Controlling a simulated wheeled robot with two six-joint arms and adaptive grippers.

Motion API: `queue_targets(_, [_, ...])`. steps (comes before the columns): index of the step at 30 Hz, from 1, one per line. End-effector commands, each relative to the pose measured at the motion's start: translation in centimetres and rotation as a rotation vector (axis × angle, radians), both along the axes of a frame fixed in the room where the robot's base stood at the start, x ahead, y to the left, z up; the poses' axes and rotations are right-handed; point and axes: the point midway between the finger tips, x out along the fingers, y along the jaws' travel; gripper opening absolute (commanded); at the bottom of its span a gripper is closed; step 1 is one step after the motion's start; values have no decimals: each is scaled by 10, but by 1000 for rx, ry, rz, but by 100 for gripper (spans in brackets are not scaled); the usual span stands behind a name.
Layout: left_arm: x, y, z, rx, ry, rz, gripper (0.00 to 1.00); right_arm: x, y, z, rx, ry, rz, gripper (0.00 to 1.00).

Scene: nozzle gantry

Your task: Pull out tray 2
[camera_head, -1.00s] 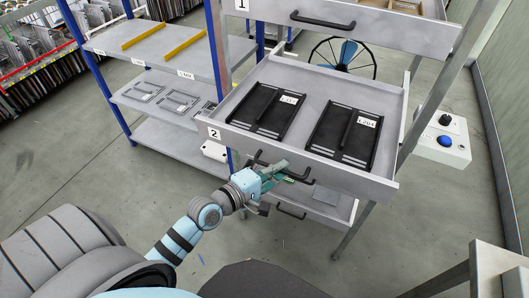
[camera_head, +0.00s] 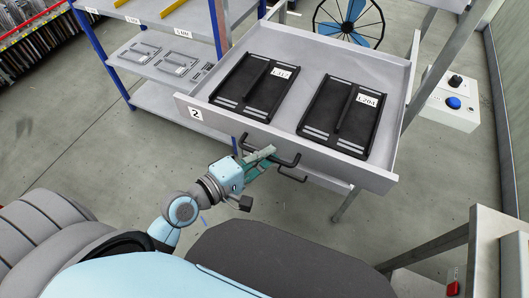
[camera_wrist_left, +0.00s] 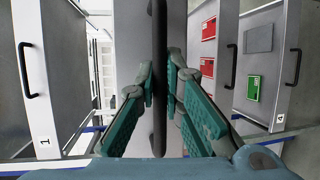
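Tray 2 (camera_head: 345,167) is a grey tray marked with a "2" label (camera_head: 195,113), and it stands pulled out in front of the rack posts. Two black flat parts, the left one (camera_head: 254,88) and the right one (camera_head: 343,118), lie in it. Its black bar handle (camera_head: 287,162) is on the front panel. My left gripper (camera_head: 266,152) is at this handle. In the left wrist view the handle (camera_wrist_left: 159,80) runs between the two teal fingers (camera_wrist_left: 159,88), which are closed tightly around it. My right gripper is not in view.
A shelf (camera_head: 145,95) with grey parts stands at the left. A control box with a blue button (camera_head: 453,104) is at the right. In the left wrist view, tray 1 (camera_wrist_left: 42,110) is at the left and tray 4 (camera_wrist_left: 268,100) at the right. Floor in front is open.

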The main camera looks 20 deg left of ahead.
Motion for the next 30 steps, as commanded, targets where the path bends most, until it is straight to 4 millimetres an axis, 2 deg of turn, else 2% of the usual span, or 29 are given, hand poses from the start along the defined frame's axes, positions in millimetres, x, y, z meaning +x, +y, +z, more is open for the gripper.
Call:
queue_targets(1, [0,0,0,-2,2,0,15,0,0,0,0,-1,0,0])
queue_targets(4, [0,0,0,-1,2,0,30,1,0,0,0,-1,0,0])
queue_targets(14, [-3,2,0,1,1,2,30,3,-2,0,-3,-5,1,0])
queue_targets(17, [-15,8,1,4,4,1,30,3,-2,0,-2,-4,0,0])
queue_targets(27, [-93,44,17,1,5,-7,30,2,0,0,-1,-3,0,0])
queue_targets(30, [-104,50,20,-1,2,-5,30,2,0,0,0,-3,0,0])
